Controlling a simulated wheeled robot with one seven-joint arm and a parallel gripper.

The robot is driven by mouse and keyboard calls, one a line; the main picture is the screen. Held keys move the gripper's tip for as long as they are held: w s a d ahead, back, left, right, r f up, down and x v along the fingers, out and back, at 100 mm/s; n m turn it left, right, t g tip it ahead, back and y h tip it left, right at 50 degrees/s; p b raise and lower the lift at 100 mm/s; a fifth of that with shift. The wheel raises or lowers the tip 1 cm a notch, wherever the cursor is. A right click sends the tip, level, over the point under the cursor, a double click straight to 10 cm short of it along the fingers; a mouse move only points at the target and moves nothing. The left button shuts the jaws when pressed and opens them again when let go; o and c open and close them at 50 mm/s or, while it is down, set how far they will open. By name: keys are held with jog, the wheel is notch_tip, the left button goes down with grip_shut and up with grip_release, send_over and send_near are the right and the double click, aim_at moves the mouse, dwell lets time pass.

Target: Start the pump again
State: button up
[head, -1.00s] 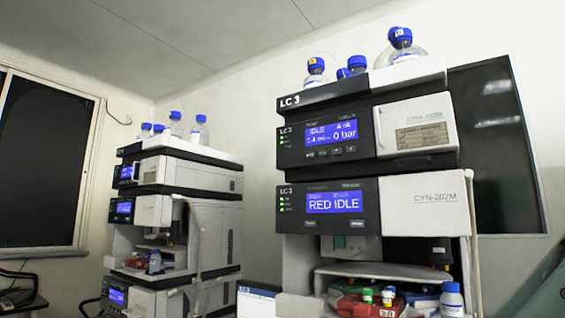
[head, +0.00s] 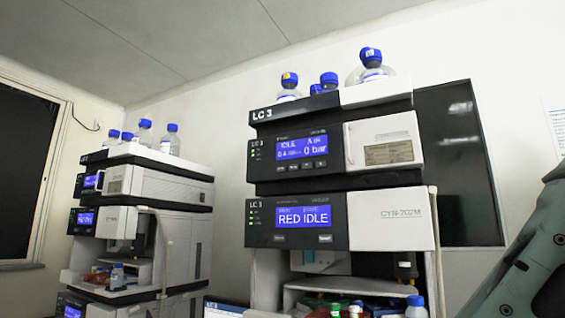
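The LC 3 column stack stands right of centre. Its upper module, the one with a bar reading, has a blue display (head: 301,148) showing IDLE, a flow figure near 0.4 and 0 bar. A row of small dark buttons (head: 300,166) sits just under that display. The module below has a blue display (head: 304,216) reading RED IDLE, with two buttons under it. Small green lights (head: 255,150) glow left of the displays. My gripper is not in view; only a part of my arm shows at the lower right.
Blue-capped bottles (head: 372,66) stand on top of the stack. An open bay (head: 355,290) below holds small vials and a bottle. A second, similar stack (head: 145,190) stands at the left. A dark wall panel (head: 460,165) is behind on the right.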

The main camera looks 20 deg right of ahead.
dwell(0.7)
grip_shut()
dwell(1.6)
